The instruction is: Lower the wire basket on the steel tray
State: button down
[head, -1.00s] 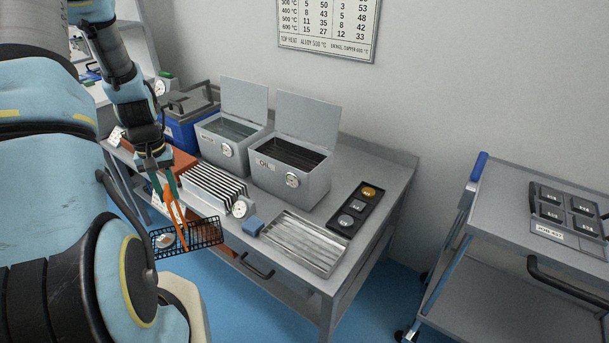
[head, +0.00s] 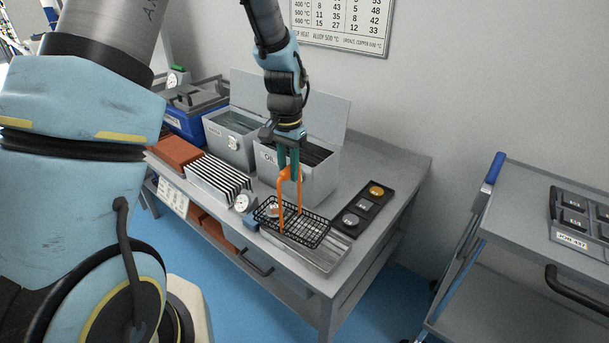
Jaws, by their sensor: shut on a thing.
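The black wire basket (head: 308,234) hangs by its tall orange handle from my gripper (head: 288,172), whose teal fingers are shut on the top of the handle. The basket seems to be a little above the tray; the exact gap cannot be told.
The OIL bath (head: 318,184) with its raised lid stands just behind the basket. A round white dial (head: 242,202) and a blue block (head: 250,222) are close to its left. A black holder (head: 351,225) with round samples lies to the right. A cart (head: 505,215) stands farther right.

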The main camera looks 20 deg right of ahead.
jog(key=shift+m, duration=0.7)
jog(key=shift+s+d+f+b, duration=1.3)
jog(key=shift+d+f+b, duration=0.15)
jog(key=shift+d+f, duration=0.15)
jog(key=shift+f, duration=0.35)
jog(key=c, duration=0.6)
grip_release()
notch_tip(320, 180, up, 11)
jog(key=b, duration=0.2)
jog(key=shift+f, duration=0.1)
